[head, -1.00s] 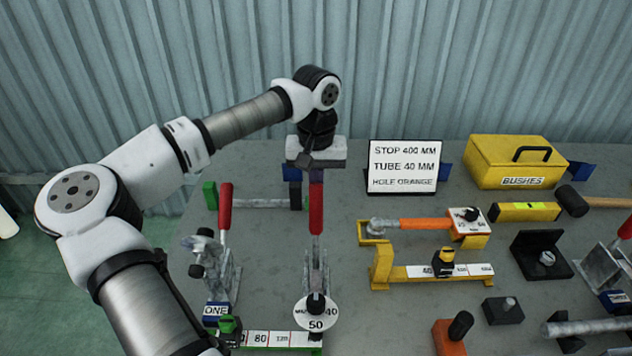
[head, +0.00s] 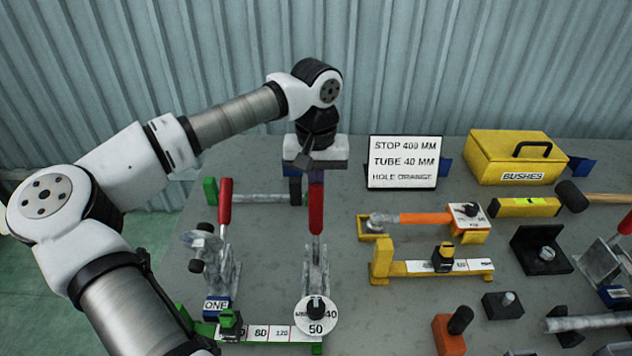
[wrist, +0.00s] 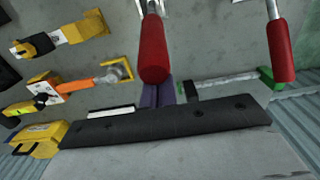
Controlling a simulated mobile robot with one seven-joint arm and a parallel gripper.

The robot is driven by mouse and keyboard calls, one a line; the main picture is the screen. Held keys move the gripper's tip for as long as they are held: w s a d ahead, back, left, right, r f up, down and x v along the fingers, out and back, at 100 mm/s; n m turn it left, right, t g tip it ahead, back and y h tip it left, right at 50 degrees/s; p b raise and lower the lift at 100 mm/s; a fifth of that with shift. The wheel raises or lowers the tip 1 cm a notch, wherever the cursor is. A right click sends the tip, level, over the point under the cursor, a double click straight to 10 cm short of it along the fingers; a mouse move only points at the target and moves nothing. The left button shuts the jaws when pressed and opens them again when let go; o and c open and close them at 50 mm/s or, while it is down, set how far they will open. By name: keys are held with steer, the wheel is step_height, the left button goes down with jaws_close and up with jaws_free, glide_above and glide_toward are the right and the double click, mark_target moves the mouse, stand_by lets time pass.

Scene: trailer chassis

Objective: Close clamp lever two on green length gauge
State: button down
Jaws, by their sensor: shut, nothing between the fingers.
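The green length gauge (head: 262,335) lies at the front left of the bench with a scale strip. Its clamp with the red lever (head: 316,212) stands upright behind the round dial marked 50. A second red lever (head: 225,203), on the clamp labelled ONE, also stands upright to its left. My gripper (head: 316,177) is shut and empty, pointing down just behind the top of the right-hand red lever. In the wrist view that lever (wrist: 152,50) is right in front of my fingers (wrist: 162,93); whether they touch cannot be told. The other lever (wrist: 280,50) is at the right.
A sign (head: 403,163) and a yellow BUSHES box (head: 510,162) stand at the back. A yellow gauge (head: 430,268) and an orange-handled tool (head: 425,222) lie to the right. A grey tube (head: 258,198) lies behind the levers. The corrugated wall rises behind the bench.

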steer(key=shift+s, duration=0.1)
steer(key=shift+s+r, duration=0.2)
steer(key=shift+s, duration=0.9)
steer(key=shift+r+p, duration=2.35)
steer(key=shift+r, duration=1.7)
steer(key=shift+f, duration=0.15)
